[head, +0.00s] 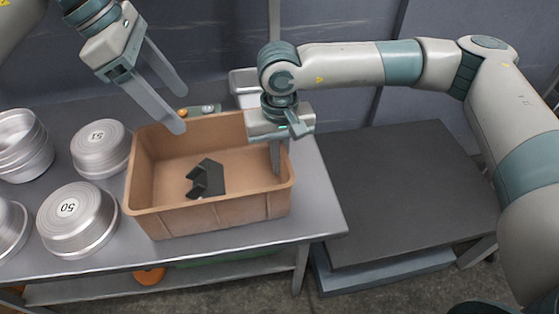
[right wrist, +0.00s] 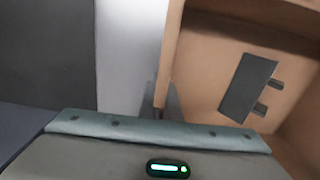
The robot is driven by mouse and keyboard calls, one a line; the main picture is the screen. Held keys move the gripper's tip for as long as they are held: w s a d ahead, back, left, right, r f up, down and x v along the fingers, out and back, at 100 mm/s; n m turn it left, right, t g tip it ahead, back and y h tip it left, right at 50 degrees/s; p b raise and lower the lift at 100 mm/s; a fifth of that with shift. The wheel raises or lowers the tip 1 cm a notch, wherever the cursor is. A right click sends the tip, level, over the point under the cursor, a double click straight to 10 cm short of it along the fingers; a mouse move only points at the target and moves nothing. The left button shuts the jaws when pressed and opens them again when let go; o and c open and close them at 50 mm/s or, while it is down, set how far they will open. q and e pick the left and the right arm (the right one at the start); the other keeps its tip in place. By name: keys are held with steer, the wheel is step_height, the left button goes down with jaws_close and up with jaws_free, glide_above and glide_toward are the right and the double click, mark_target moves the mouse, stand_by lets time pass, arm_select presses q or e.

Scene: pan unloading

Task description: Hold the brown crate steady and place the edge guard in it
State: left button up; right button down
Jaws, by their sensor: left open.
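The brown crate (head: 215,215) stands on the grey metal table; its wall and inside also fill the right of the right wrist view (right wrist: 210,70). The edge guard (head: 208,180), a dark piece with two short prongs, lies on the crate floor; it also shows in the right wrist view (right wrist: 245,88). My left gripper (head: 178,108) is open and empty above the crate's back left part, apart from the guard. My right gripper (head: 277,160) points down at the crate's right wall, with its fingers closed on either side of it. The outer finger is mostly hidden in the head view.
Several round metal pans, some numbered such as the pan marked 51 (head: 100,148), stand left of the crate. A dark low platform (head: 400,185) is clear on the right.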

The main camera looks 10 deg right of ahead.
arm_select(q)
steer(key=shift+v, duration=1.55)
arm_select(e)
steer(key=c, duration=1.9)
jaws_free()
steer(key=shift+r, duration=0.15)
step_height(320, 180, up, 12)
steer(key=shift+f, duration=0.1)
